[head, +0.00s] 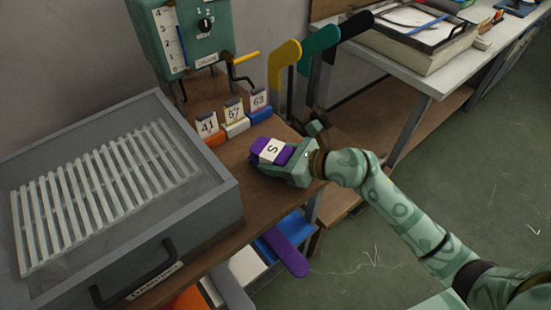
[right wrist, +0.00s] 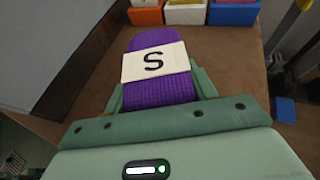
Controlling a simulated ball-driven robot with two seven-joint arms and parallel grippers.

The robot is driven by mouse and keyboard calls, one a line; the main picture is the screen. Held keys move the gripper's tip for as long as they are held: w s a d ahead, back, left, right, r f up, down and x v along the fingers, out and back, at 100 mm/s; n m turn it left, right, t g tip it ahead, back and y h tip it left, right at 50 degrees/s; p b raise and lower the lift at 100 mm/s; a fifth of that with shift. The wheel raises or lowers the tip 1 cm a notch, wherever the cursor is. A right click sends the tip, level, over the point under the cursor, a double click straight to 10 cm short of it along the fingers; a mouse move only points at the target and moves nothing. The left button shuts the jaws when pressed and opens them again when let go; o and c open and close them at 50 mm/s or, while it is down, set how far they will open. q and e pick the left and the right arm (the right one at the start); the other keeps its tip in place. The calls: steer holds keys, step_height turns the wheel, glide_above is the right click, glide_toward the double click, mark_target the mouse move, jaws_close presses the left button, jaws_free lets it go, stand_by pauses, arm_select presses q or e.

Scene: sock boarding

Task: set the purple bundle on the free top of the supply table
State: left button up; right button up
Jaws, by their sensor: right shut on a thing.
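The purple bundle (head: 257,156) has a white band marked S. It also shows in the right wrist view (right wrist: 160,93), lying lengthwise between the fingers. My right gripper (head: 280,160) is shut on it and holds it over the right part of a brown tabletop (head: 240,185). I cannot tell whether the bundle touches the top. The brown top is bare around it. My left gripper is not in view.
A grey drawer box (head: 215,195) with white slats stands left. Behind the bundle are orange, white and blue blocks with cards 41, 57 and 63 (head: 258,100). A green dial machine (head: 190,40) and upright coloured paddles (head: 284,60) stand behind. A white-topped table (head: 440,82) is at upper right.

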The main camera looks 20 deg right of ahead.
steer(key=shift+s+r, duration=0.1)
steer(key=o, duration=1.1)
arm_select(q)
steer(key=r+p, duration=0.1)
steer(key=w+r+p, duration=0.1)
steer(key=p, duration=0.1)
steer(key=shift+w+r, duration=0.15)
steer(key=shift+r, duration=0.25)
arm_select(e)
steer(key=v, duration=1.2)
steer(key=shift+r, duration=0.1)
